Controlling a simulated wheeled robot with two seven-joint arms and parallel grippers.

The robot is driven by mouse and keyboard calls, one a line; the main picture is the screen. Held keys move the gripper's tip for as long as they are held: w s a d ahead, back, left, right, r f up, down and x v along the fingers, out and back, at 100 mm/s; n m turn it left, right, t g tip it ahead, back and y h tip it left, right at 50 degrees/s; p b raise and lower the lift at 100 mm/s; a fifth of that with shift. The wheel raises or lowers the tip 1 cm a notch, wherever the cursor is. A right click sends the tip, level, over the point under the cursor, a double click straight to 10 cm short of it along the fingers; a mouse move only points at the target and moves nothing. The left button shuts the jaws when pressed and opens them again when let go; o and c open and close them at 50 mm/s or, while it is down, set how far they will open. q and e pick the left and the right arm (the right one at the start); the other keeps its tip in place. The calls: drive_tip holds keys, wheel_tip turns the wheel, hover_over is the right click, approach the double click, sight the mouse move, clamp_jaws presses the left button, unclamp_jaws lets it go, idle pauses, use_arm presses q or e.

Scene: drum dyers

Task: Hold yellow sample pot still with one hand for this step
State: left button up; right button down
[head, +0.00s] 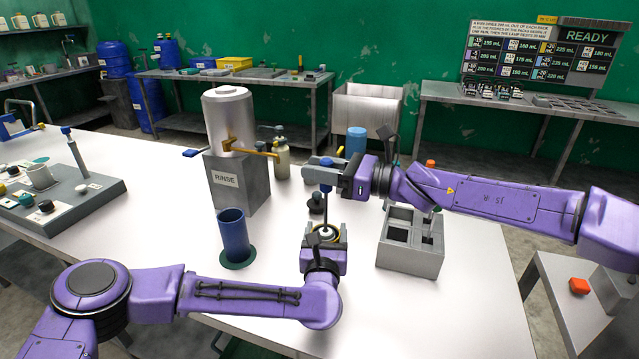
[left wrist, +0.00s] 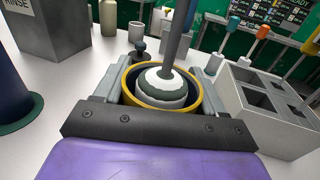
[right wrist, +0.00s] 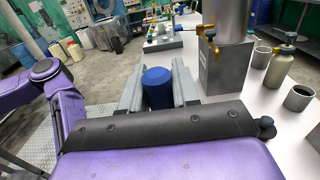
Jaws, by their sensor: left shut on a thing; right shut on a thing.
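The yellow-rimmed sample pot (head: 322,232) is upright on the white table, and its rim also shows in the left wrist view (left wrist: 160,111). My left gripper (head: 325,238) is shut around it, one finger on each side. My right gripper (head: 325,176) is above the pot, shut on the blue handle (right wrist: 157,90) of an upright dark rod (head: 326,204). In the left wrist view the rod (left wrist: 178,45) ends in a rounded white and dark green head (left wrist: 160,88) inside the pot. The pot's lower part and contents below that head are hidden.
A blue cylinder (head: 234,235) on a green base stands left of the pot. The grey RINSE stand (head: 240,185) is behind it. A grey compartmented block (head: 412,255) is close on the right. A small dark-knobbed piece (head: 316,203) stands just behind the pot.

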sight(328, 192)
drive_tip(key=shift+f, duration=2.5)
wheel_tip(328, 192, up, 6)
drive_tip(key=f, duration=0.1)
drive_tip(key=shift+f, duration=2.5)
drive_tip(key=c, duration=1.6)
unclamp_jaws()
clamp_jaws()
